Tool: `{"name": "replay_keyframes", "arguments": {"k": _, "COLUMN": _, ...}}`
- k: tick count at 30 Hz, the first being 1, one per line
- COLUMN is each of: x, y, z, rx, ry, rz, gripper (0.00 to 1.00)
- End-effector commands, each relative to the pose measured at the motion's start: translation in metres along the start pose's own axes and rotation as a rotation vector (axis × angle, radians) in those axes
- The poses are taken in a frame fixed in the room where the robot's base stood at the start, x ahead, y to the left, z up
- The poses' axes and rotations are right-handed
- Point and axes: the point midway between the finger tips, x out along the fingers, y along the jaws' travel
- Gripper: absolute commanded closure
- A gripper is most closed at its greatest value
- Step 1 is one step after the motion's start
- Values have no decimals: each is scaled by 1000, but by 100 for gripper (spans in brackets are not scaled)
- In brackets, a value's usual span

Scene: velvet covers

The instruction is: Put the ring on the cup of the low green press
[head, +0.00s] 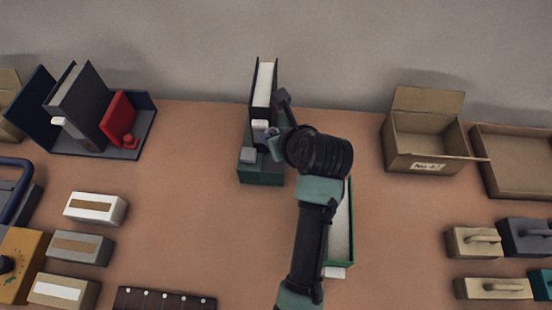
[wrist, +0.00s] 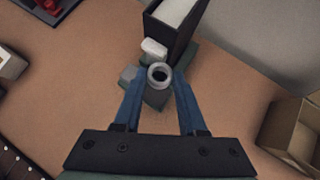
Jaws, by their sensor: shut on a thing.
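My gripper (head: 271,136) is over the low green press (head: 260,177) at the middle back of the table. In the wrist view its two blue fingers are shut on the pale grey ring (wrist: 159,68), whose dark hole faces the camera. The ring is over a grey-green part of the press, close to a small grey block (wrist: 128,73). The press's cup cannot be made out, and I cannot tell whether the ring touches it. A tall black holder with white inside (head: 264,85) and a white tab (wrist: 154,47) stands just behind the ring.
My arm partly covers a green-edged tray (head: 350,262) right of the press. An open cardboard box (head: 400,148) stands further right. A dark stand (head: 140,146) with a red piece (head: 119,120) is at left.

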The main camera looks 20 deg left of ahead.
Motion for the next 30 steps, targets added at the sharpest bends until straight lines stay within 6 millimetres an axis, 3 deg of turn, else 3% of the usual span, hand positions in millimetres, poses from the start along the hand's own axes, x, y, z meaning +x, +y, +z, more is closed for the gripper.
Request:
{"name": "replay_keyframes", "arguments": {"k": 3, "x": 24, "y": 0, "z": -26, "rx": 4, "ry": 5, "rz": 2, "gripper": 100}}
{"name": "replay_keyframes", "arguments": {"k": 9, "x": 52, "y": 0, "z": -53, "rx": 2, "ry": 2, "rz": 0, "gripper": 100}}
{"name": "replay_keyframes", "arguments": {"k": 21, "x": 84, "y": -1, "z": -84, "rx": 1, "ry": 1, "rz": 0, "gripper": 100}}
{"name": "replay_keyframes", "arguments": {"k": 30, "x": 87, "y": 0, "z": -87, "rx": -1, "ry": -1, "rz": -1, "gripper": 100}}
